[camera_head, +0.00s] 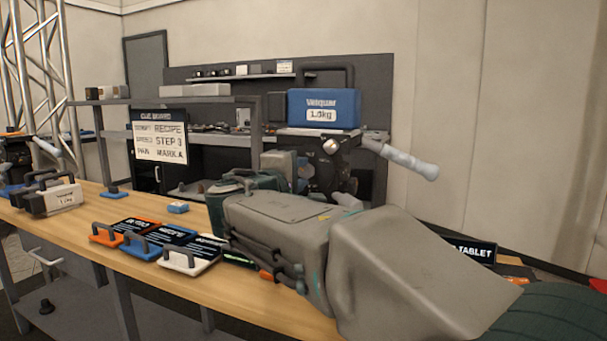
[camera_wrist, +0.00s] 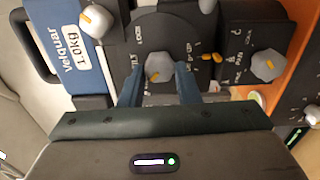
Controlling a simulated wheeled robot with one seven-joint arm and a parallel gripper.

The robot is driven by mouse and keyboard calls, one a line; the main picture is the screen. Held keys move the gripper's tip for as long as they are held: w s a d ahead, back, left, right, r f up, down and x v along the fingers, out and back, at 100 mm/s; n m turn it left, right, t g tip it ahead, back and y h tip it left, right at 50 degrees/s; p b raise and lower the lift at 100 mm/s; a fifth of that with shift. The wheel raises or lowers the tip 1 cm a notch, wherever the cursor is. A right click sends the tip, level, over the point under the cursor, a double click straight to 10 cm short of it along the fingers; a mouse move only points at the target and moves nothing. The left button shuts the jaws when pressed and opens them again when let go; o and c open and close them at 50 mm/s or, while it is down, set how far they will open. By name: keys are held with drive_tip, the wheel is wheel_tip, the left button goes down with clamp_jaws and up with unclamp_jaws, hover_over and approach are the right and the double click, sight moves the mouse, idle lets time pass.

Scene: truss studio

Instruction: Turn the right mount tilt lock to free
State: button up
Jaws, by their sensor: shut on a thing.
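In the head view, the black mount (camera_head: 328,172) stands behind my arm under a blue Velquar 1.0 kg block (camera_head: 324,108). The knob and fingertips are hidden there.
Another grey knob (camera_wrist: 268,65) is close on the right, and a pale round knob end (camera_wrist: 95,20) at upper left. A grey handle (camera_head: 405,160) juts right from the mount. Handled cards (camera_head: 150,240) lie on the wooden bench (camera_head: 95,215); a second mount stands far left.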

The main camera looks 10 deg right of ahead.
drive_tip(key=shift+f, duration=0.15)
drive_tip(key=o, duration=1)
drive_tip(key=shift+a, duration=0.1)
drive_tip(key=shift+c, duration=0.2)
drive_tip(key=p+v, duration=0.1)
drive_tip(key=v, duration=1.3)
drive_tip(key=shift+p, duration=0.3)
